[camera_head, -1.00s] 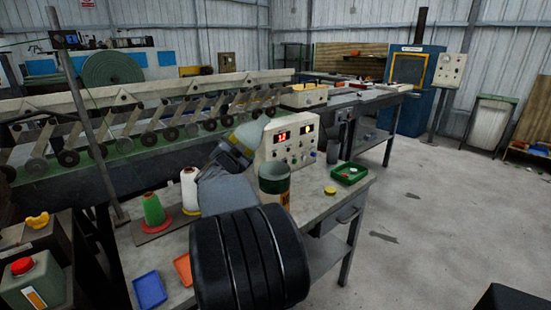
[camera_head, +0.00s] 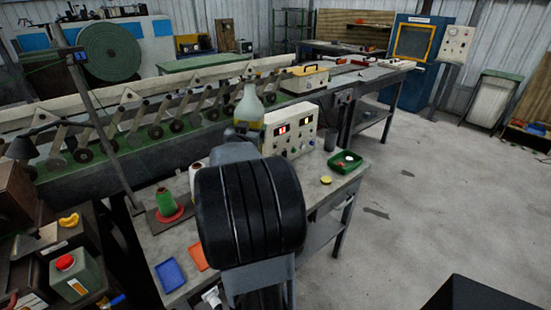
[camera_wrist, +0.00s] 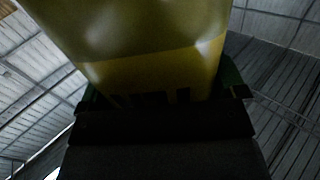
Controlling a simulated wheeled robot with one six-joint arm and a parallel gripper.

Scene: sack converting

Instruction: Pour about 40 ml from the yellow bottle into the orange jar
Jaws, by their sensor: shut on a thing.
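The yellow bottle (camera_head: 248,108) is clear with yellow liquid low in it. It stands nearly upright in my gripper (camera_head: 240,134), raised above the workbench, left of the control box. In the wrist view the bottle (camera_wrist: 150,60) fills the upper middle, with yellow liquid at its lower part, and my gripper (camera_wrist: 165,105) is shut on it. The orange jar is not visible now; my dark arm covers the bench middle, where a jar with an orange label showed earlier. Its fill level cannot be seen.
The control box (camera_head: 291,130) with lit displays stands on the workbench (camera_head: 318,200). Green spool (camera_head: 167,202), blue tray (camera_head: 171,274) and orange tray (camera_head: 196,257) are left.

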